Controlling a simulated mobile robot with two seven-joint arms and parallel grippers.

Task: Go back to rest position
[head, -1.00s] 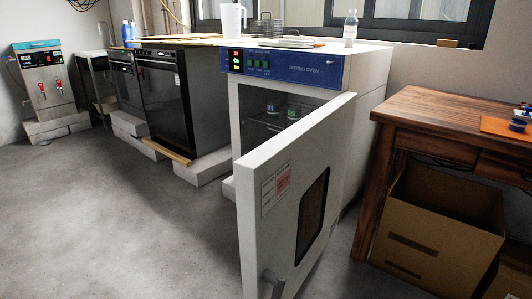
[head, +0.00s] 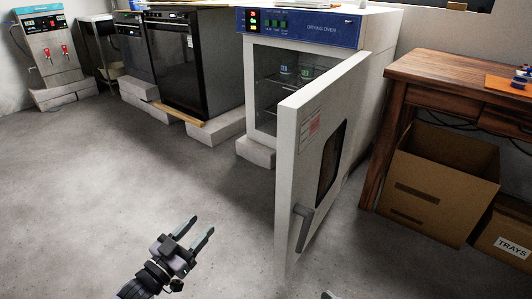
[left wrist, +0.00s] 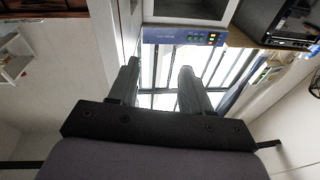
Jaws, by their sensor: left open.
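My left gripper (head: 202,226) comes in from the bottom left of the head view, over bare floor. Its two fingers are apart with nothing between them, and they also show open and empty in the left wrist view (left wrist: 160,68). The drying oven (head: 375,50) stands at upper centre, with a blue control panel (head: 300,26). Its white door (head: 305,140) is swung open toward me, with a grey handle (head: 303,225). The left gripper is left of the door and apart from it. Small jars (head: 287,70) stand on the shelf inside.
A wooden table (head: 440,75) stands at the right, with a cardboard box (head: 435,190) under it and a box marked TRAYS (head: 505,235) beside it. A black cabinet (head: 185,65) stands left of the oven. The floor (head: 110,170) at left is clear.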

